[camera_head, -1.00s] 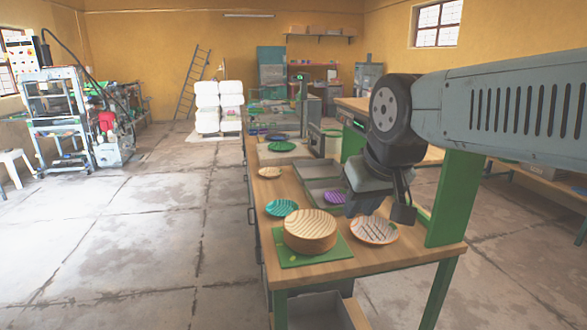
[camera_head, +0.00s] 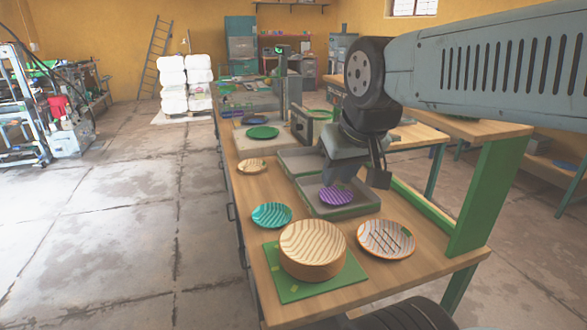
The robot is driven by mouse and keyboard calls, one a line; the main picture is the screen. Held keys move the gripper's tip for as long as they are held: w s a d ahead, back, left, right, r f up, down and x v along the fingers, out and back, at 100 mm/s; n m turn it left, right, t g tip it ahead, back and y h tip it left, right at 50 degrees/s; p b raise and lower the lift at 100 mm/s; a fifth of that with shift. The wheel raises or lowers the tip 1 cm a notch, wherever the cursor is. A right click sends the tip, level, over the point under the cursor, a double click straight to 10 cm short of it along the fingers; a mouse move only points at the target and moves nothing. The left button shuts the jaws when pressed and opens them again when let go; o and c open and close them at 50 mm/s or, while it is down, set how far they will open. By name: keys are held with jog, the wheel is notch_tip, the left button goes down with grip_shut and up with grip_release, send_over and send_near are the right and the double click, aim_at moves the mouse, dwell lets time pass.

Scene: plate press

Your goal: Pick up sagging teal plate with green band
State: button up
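My gripper (camera_head: 355,182) hangs above the bench, to the right of and farther back than the teal plate, near a grey tray. It points downward and is apart from the teal plate. Its fingers are small and dark, and I cannot tell how far apart they are.
A purple plate (camera_head: 337,196) sits in the grey tray (camera_head: 347,211). A small tan plate (camera_head: 252,166) and a green plate (camera_head: 262,132) lie farther back. A green post (camera_head: 485,195) rises at the right.

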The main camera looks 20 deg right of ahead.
jog(key=shift+w+d, duration=0.1)
jog(key=m+g+y, duration=0.2)
jog(key=g+y, duration=0.2)
jog(key=g, duration=0.1)
send_over(289, 216)
jog(key=s+d, duration=0.1)
jog(key=d, duration=0.4)
notch_tip(289, 216, down, 15)
jog(key=x, duration=1.3)
jog(key=shift+w+d+f, duration=0.1)
jog(key=shift+f, duration=0.3)
jog(key=shift+c, duration=0.2)
grip_shut()
